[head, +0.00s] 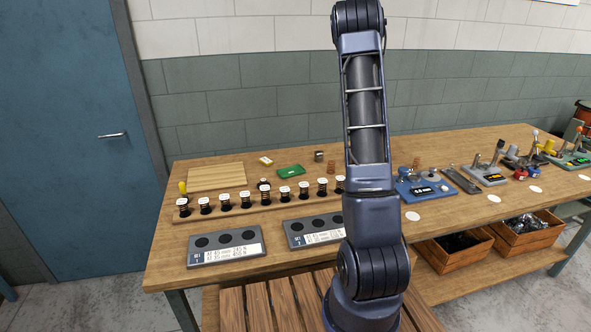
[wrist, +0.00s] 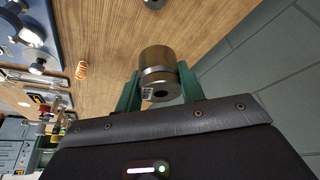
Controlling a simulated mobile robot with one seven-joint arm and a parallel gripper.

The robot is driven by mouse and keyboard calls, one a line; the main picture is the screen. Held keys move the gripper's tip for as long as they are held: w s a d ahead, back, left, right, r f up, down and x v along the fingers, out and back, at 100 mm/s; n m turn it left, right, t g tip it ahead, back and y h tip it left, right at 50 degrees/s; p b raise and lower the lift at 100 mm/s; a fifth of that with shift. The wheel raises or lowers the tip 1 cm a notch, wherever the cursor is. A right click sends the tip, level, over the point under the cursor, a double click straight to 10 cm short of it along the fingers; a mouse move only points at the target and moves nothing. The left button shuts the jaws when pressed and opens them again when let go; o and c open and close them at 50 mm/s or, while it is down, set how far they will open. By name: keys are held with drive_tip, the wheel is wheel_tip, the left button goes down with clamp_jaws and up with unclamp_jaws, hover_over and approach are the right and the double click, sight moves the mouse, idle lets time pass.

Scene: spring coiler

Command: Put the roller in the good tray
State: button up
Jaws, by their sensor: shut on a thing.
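My gripper (wrist: 160,82) shows in the wrist view, its two green fingers shut on a steel roller. The roller (wrist: 158,58) is a short metal cylinder with a dark band, a small printed code and a dark hole in its end. Wooden bench top shows behind it; I cannot tell its height above the bench. In the head view my own arm hides the gripper and roller. A small green tray (head: 291,170) lies at the back of the bench; it may be the good tray, but its marking is too small to read.
On the wooden bench (head: 300,265), a rack (head: 262,201) of several white-topped springs stands left of my arm. Two grey plates (head: 226,248) with dark round recesses lie in front. A blue fixture (head: 425,188) stands right; wooden crates (head: 455,255) sit below.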

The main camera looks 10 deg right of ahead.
drive_tip(key=a+n+t+y, duration=0.25)
drive_tip(key=a+n, duration=0.55)
drive_tip(key=a, duration=1.1)
wheel_tip(320, 180, up, 3)
drive_tip(key=n+g+y, duration=0.1)
drive_tip(key=n+y, duration=0.2)
drive_tip(key=n, duration=0.3)
hover_over(289, 171)
drive_tip(key=s, duration=0.1)
drive_tip(key=f, duration=2)
drive_tip(key=shift+s+d, duration=0.15)
drive_tip(key=shift+d, duration=0.25)
drive_tip(key=shift+f, duration=0.15)
drive_tip(key=o, duration=1.3)
drive_tip(key=shift+c, duration=0.2)
